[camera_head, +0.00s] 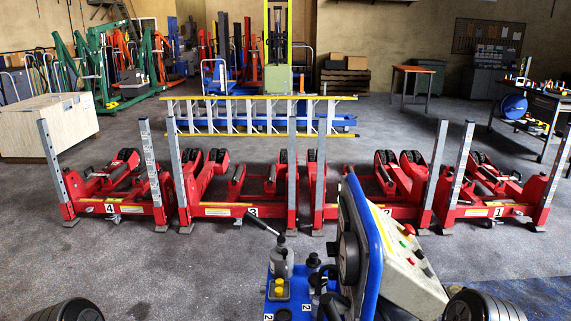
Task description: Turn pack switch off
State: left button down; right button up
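A blue unit (366,240) stands close in front of me at the lower middle. Its slanted light-grey control box (395,275) faces right and carries small red, green and yellow controls. Neither of my grippers shows; dark ribbed rounded shapes at both bottom corners cannot be identified as grippers.
Red numbered lift stands (258,206) with grey posts form a row across the floor. A grey lever-topped part (281,256) and a yellow cap (279,287) sit on the unit's left. A ladder (260,114) lies behind.

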aim_at(332, 247)
jog(key=i+j+z, duration=0.15)
jog(key=z, duration=0.15)
jog(key=i+j+z, duration=0.15)
jog(key=j+z, duration=0.45)
jog(key=j, duration=0.3)
jog(key=j+z, duration=0.35)
jog(key=j, duration=0.3)
jog(key=i+l, duration=0.15)
jog(key=l, duration=0.15)
jog(key=i+l, duration=0.15)
jog(key=l, duration=0.1)
